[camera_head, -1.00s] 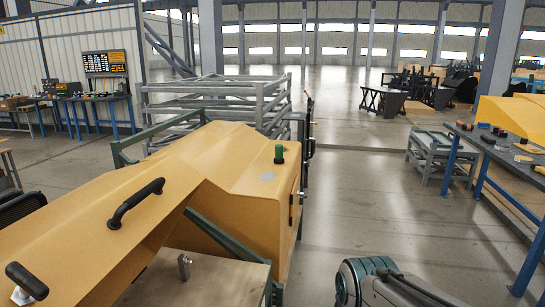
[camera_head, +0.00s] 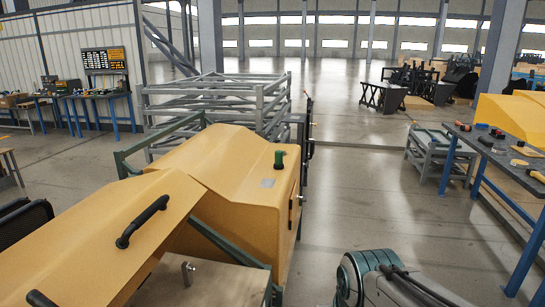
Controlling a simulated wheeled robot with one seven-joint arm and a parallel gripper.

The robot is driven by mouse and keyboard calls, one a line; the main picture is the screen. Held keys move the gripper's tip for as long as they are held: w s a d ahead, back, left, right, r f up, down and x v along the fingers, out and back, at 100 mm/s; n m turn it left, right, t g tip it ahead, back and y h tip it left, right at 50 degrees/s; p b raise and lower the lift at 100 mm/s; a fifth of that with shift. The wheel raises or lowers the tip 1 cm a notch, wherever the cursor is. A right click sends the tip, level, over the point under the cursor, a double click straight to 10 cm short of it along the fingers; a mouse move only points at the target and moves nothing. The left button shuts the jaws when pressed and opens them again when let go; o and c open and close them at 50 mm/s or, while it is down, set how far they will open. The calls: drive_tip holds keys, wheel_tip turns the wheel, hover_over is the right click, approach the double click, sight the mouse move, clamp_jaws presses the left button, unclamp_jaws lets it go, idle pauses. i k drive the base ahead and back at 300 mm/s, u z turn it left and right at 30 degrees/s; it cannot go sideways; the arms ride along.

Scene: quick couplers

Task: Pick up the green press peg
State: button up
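The green press peg (camera_head: 279,159) stands upright on top of the yellow machine housing (camera_head: 240,222), near its right end. It is a short green cylinder, and a small grey plate (camera_head: 267,183) lies on the housing just in front of it. Part of my arm (camera_head: 385,280) shows at the bottom, right of the centre, well apart from the peg. My gripper is not in view.
The yellow cover with black handles (camera_head: 142,221) fills the lower left. A metal post (camera_head: 187,274) stands on a flat surface beside the housing. A workbench with tools (camera_head: 500,150) is at the right. The floor (camera_head: 355,195) between housing and bench is clear.

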sight(278, 165)
drive_tip(key=z, duration=0.3)
drive_tip(key=k, duration=1.1)
drive_tip(key=z, duration=0.85)
drive_tip(key=i, duration=2.6)
drive_tip(key=u, duration=0.6)
drive_tip(key=i, duration=1.5)
drive_tip(key=u, duration=1.65)
drive_tip(key=i, duration=0.8)
drive_tip(key=u, duration=1.05)
drive_tip(key=i, duration=0.3)
drive_tip(key=u, duration=0.15)
